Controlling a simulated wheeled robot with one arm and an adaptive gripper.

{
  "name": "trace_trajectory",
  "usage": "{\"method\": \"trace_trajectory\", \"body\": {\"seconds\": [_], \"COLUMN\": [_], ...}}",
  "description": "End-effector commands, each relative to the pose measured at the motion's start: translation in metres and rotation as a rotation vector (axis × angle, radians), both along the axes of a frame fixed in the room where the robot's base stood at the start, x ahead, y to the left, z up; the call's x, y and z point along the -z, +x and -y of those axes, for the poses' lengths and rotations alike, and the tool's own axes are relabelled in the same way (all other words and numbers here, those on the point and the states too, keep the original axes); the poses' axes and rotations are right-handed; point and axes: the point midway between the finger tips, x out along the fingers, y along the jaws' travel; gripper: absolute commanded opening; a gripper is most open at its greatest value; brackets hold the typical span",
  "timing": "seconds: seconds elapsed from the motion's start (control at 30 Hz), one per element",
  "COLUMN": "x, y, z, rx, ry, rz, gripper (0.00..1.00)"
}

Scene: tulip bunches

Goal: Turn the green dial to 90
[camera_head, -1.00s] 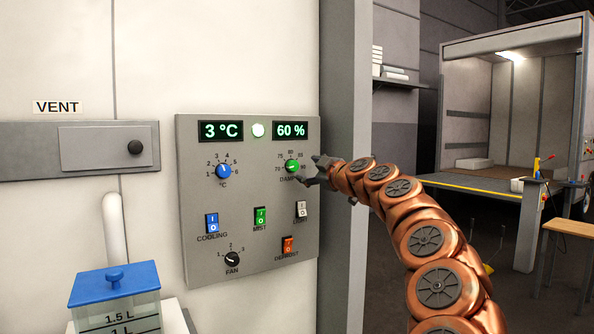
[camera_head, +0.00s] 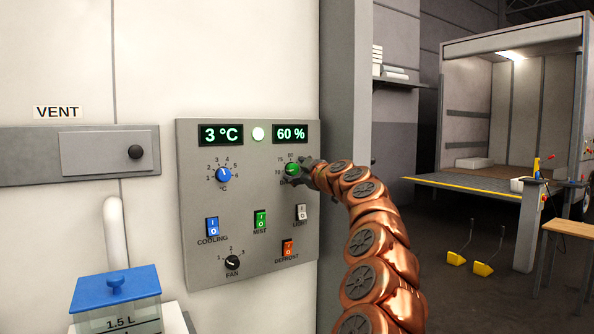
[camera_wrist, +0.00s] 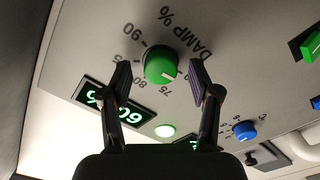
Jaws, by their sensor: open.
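The green dial (camera_head: 292,169), labelled DAMP %, is at the upper right of the grey control panel (camera_head: 198,262). It also shows in the wrist view (camera_wrist: 158,64), with its white mark pointing to the lower right, on the side of the low numbers. The 90 label is on the opposite side, at upper left. The display (camera_head: 291,134) above it reads 60 %. My gripper (camera_wrist: 159,75) is open, with one finger on each side of the dial and a visible gap at each. In the head view it covers the dial's right side.
The blue temperature dial (camera_head: 223,174) is left of the green one. Rocker switches for cooling (camera_head: 212,227), mist (camera_head: 260,220), light (camera_head: 301,213) and defrost (camera_head: 288,248) lie below, with a black fan dial (camera_head: 232,262). A grey post (camera_head: 342,70) stands right of the panel.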

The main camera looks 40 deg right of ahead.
Motion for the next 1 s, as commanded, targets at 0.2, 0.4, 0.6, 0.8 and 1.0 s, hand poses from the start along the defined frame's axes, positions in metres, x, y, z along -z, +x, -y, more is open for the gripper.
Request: {"method": "trace_trajectory", "body": {"seconds": [0.2,0.4,0.6,0.8,1.0], "x": [-0.0002,-0.0001,0.0000,0.0001,0.0003], "y": [0.0035,0.0035,0.0034,0.0035,0.0035], "z": [-0.0012,-0.0011,-0.0009,-0.0009,-0.0009], "rx": [-0.003,-0.003,-0.003,-0.002,-0.002], "ry": [0.000,0.000,0.000,0.000,0.000], "rz": [0.000,0.000,0.000,-0.001,-0.001], "gripper": [0.62,0.62,0.45,0.24,0.04]}}
